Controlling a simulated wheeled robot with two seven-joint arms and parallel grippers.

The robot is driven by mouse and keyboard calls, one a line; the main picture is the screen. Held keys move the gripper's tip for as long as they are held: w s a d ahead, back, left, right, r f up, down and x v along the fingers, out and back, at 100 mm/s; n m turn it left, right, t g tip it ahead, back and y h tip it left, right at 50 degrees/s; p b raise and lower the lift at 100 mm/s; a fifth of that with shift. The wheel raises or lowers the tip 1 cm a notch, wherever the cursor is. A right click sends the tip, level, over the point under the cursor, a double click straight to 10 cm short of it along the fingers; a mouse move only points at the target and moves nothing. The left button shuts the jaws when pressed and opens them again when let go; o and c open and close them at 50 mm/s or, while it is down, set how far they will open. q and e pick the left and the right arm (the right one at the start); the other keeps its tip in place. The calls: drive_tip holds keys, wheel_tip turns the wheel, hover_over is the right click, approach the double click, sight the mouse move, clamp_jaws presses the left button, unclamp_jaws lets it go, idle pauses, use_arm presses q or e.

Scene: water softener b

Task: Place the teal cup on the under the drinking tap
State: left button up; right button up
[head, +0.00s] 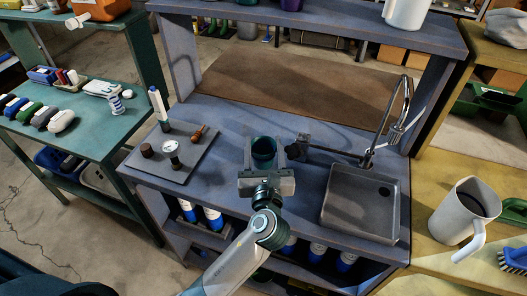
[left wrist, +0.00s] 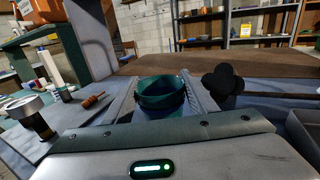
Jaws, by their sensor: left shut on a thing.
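The teal cup (head: 263,150) is upright between the fingers of my left gripper (head: 264,158), over the blue-grey bench, left of the sink. My left gripper is shut on the cup. In the left wrist view the cup's open rim (left wrist: 161,88) shows between the two fingers, and the gripper body hides its lower part. The chrome drinking tap (head: 386,122) rises behind the sink (head: 362,203), to the right of the cup. My right gripper is not in view.
A dark knob and lever (head: 303,146) stand close right of the cup. A grey board (head: 172,152) with small parts lies at the left of the bench. A large white pitcher (head: 464,212) stands on the yellow bench. Blue-and-white bottles fill the shelf below.

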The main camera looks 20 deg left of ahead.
use_arm(q)
wheel_tip(320, 180, up, 8)
drive_tip(key=shift+f, duration=0.2)
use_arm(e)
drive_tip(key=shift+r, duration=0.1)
use_arm(q)
drive_tip(key=shift+a, duration=0.1)
idle(0.6)
